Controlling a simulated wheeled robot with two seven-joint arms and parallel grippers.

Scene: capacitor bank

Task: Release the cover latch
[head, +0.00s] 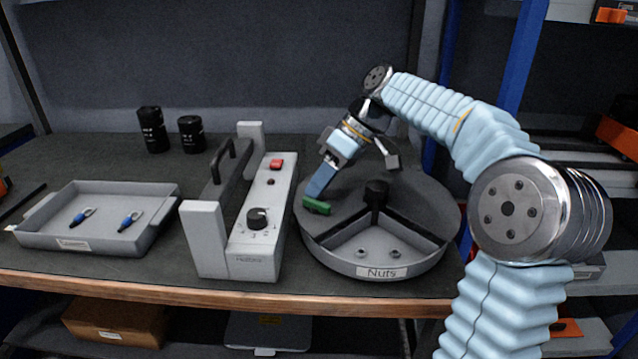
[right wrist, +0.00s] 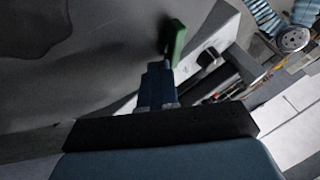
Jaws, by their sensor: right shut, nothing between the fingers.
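The green cover latch (head: 318,207) sits at the left rim of the round grey bin, at the edge of its dark cover (head: 425,190). It also shows in the right wrist view (right wrist: 175,42). My right gripper (head: 313,193) is shut and empty, its blue fingertips pointing down right at the latch. In the right wrist view the fingertips (right wrist: 162,80) are just short of the latch or touching it; I cannot tell which. The cover has a black centre knob (head: 376,193) and an open front wedge showing a few nuts. My left gripper is not in view.
A grey device (head: 262,240) with a dial, red button and black handle stands close left of the bin. A grey tray (head: 150,235) with two blue-handled parts is at the left. Two black capacitors (head: 152,130) stand behind. The bench's front edge is wooden.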

